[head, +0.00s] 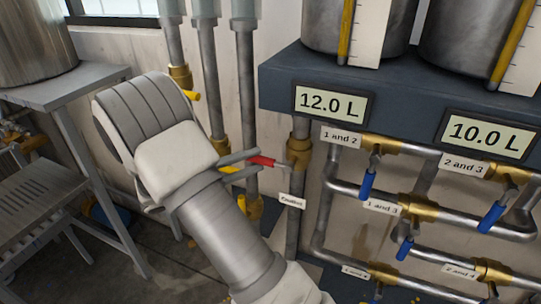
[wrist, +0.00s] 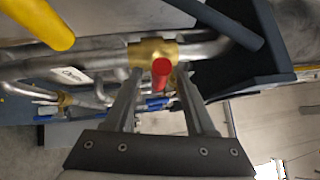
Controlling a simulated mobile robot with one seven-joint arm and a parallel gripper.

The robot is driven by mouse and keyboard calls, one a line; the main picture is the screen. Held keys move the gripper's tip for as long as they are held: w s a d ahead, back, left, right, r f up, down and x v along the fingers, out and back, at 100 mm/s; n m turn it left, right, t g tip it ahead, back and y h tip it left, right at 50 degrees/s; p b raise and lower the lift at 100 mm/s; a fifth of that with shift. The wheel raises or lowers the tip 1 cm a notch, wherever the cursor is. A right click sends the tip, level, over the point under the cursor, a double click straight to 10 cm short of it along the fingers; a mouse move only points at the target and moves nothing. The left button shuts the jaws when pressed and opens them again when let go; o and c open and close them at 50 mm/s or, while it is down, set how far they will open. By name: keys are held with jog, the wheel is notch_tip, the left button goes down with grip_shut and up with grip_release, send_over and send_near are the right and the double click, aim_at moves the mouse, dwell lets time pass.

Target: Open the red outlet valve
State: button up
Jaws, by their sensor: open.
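The red valve handle (head: 262,161) sticks out to the left from a brass valve body (head: 298,152) on a vertical pipe below the dark tank shelf. My gripper (head: 250,164) is open, with its fingers reaching toward the brass body on either side of the red handle. In the wrist view the red handle (wrist: 161,72) is seen nearly end-on between the two open fingers (wrist: 158,95), with visible gaps on both sides. The brass body (wrist: 150,53) lies just beyond the fingertips. Whether a finger touches the body cannot be told.
A yellow handle (head: 190,96) is on a pipe to the left. Blue-handled valves (head: 366,185) sit on the pipework at right. Displays read 12.0 L (head: 331,102) and 10.0 L (head: 484,135). A grey table (head: 70,88) stands at left.

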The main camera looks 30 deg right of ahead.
jog(key=d, duration=0.5)
jog(key=shift+s+r, duration=0.35)
grip_shut()
dwell(1.1)
